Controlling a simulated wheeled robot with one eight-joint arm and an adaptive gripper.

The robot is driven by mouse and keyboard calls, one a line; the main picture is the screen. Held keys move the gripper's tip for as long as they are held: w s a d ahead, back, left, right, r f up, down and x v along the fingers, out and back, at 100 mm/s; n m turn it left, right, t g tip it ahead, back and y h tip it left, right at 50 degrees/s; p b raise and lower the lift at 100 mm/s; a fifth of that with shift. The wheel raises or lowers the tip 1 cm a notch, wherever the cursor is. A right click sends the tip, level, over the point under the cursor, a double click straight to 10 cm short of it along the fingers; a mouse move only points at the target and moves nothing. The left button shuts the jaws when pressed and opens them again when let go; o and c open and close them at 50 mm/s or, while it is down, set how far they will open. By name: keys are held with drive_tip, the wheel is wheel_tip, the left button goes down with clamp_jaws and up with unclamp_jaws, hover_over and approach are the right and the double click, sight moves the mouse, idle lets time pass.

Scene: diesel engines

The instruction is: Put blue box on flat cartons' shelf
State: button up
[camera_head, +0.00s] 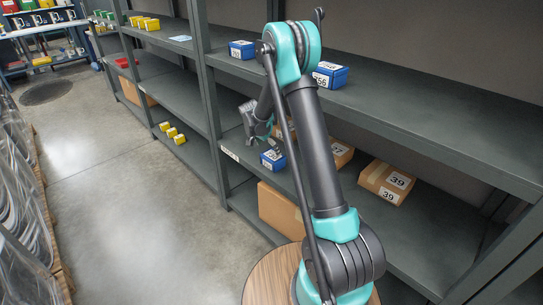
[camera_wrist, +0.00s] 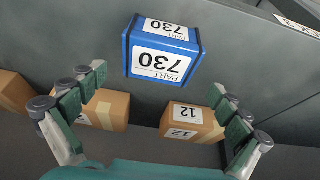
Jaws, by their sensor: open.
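A blue box (camera_wrist: 163,48) labelled PART 730 is in the upper middle of the wrist view, ahead of my gripper (camera_wrist: 150,118). The gripper is open, with a finger at each side of the picture and nothing between the fingertips. In the head view my gripper (camera_head: 266,138) hangs by the shelving, just above a blue box (camera_head: 273,159) at the front left of the middle shelf (camera_head: 420,232). This is likely the same box. Flat brown cartons (camera_head: 387,181) lie on that shelf to its right.
More blue boxes (camera_head: 331,75) stand on the upper shelf (camera_head: 420,110). A shelf upright (camera_head: 205,85) is left of the gripper. A larger carton (camera_head: 281,211) sits lower down. Yellow boxes (camera_head: 172,133) are in the left bay. The aisle floor (camera_head: 125,210) is clear.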

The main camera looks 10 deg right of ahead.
drive_tip(key=s+d+r+n+y, duration=0.1)
drive_tip(key=s+d+r+n, duration=0.2)
drive_tip(key=s+r, duration=0.5)
drive_tip(key=s+d+r+n+y, duration=0.1)
drive_tip(key=s+d+r+n, duration=0.2)
drive_tip(key=s, duration=1)
drive_tip(key=s+f+n+t+y, duration=0.1)
drive_tip(key=s+n, duration=0.3)
drive_tip(key=s, duration=1.5)
drive_tip(key=shift+f+n+y, duration=0.25)
drive_tip(key=shift+n+y, duration=0.15)
drive_tip(key=shift+w+d, duration=0.1)
